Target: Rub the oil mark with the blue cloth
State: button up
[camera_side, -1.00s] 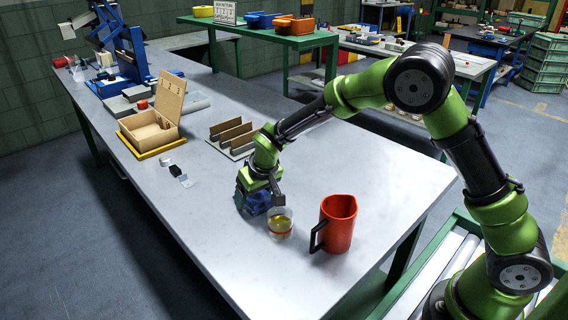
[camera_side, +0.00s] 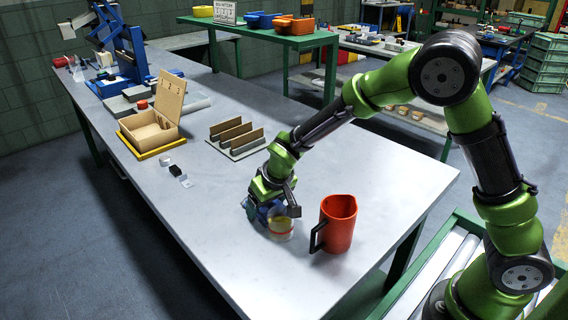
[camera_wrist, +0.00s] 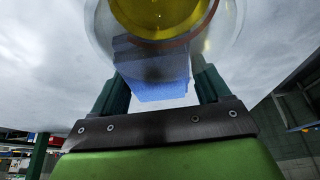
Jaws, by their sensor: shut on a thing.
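My gripper (camera_side: 270,200) is low over the front part of the grey table and shut on the blue cloth (camera_side: 252,211). In the wrist view the cloth (camera_wrist: 152,72) is a blue block-like fold between the two dark green fingers. A clear beaker (camera_side: 281,228) with yellow liquid stands right beside the cloth, which is partly behind it in the side view. The beaker (camera_wrist: 165,20) fills the top of the wrist view, very close to the cloth; I cannot tell whether they touch. I cannot make out the oil mark in either view.
A red-orange jug (camera_side: 340,222) with a dark handle stands just right of the beaker. A slotted rack (camera_side: 236,138) and an open wooden box (camera_side: 150,133) stand farther back. Small white and black pieces (camera_side: 178,171) lie left. The table's right side is clear.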

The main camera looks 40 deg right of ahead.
aim_at(242, 193)
jog(key=shift+w, duration=1.45)
jog(key=shift+w+f, duration=0.2)
jog(key=shift+w, duration=1.45)
jog(key=shift+w+r, duration=0.1)
jog(key=shift+w, duration=1.3)
jog(key=shift+r, duration=3.1)
notch_tip(242, 193, up, 3)
